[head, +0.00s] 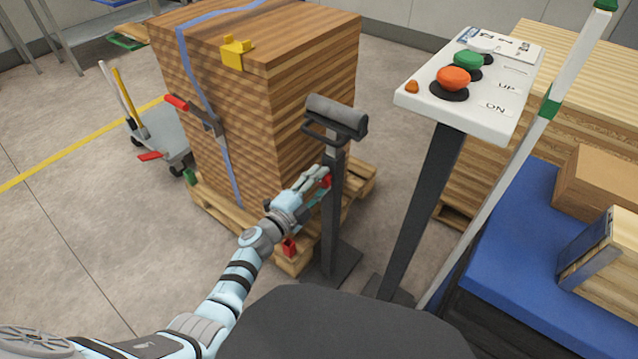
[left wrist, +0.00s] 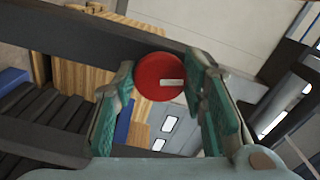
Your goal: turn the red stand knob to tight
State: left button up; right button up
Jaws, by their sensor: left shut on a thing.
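The red stand knob (head: 327,181) sits on the dark upright post of the roller stand (head: 336,215), below its grey roller (head: 337,115). My left gripper (head: 320,180) reaches it from the left and is shut on it. In the left wrist view, the round red knob (left wrist: 158,78) lies between the two green-padded fingers of the left gripper (left wrist: 163,86). A white mark on its face points to the right in that view. No tight label can be read. My right gripper is not in view.
A strapped wood stack (head: 270,110) stands on a pallet (head: 235,222) just behind the stand. A control panel (head: 480,95) on a dark post, a pale pole (head: 520,150) and a blue-topped table (head: 535,250) stand to the right.

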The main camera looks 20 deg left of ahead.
pick_arm(q)
jog(key=shift+m, duration=1.8)
jog(key=o, duration=1.1)
jog(key=v, duration=1.2)
